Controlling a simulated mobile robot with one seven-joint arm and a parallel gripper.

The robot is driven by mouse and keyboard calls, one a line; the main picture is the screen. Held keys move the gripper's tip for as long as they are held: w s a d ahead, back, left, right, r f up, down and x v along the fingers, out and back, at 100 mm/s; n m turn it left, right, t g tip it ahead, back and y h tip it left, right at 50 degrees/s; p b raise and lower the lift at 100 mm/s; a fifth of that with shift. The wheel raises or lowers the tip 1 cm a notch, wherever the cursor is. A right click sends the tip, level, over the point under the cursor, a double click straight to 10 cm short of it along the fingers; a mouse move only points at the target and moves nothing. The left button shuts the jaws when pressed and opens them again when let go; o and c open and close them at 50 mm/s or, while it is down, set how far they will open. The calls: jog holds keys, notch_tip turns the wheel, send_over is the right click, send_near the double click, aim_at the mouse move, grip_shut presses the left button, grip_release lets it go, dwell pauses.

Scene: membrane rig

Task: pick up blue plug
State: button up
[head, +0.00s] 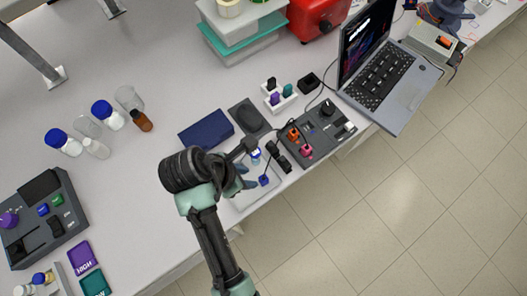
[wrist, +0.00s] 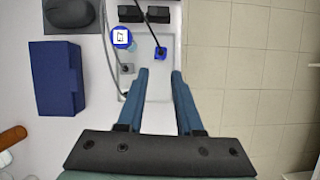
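The blue plug (head: 264,180) is a small blue block with a black cable rising from it. It sits on a pale tray (wrist: 155,93) near the table's front edge. In the wrist view the plug (wrist: 160,53) lies just beyond my fingertips, about in line with the gap between them. My gripper (wrist: 159,72) is open, and nothing shows between its blue fingers. In the head view my gripper (head: 250,178) is just left of the plug, partly hidden by my wrist.
A round blue-rimmed piece with a white label (wrist: 122,37) and a grey connector (wrist: 127,68) with a cable are left of the plug. Black blocks (head: 278,157) and a dark control box (head: 318,131) with orange and pink plugs stand right. A navy case (head: 206,130) is behind.

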aim_at(262, 179)
jog(key=p+x, duration=0.1)
jog(key=x, duration=1)
jog(key=shift+d+f, duration=0.1)
grip_shut()
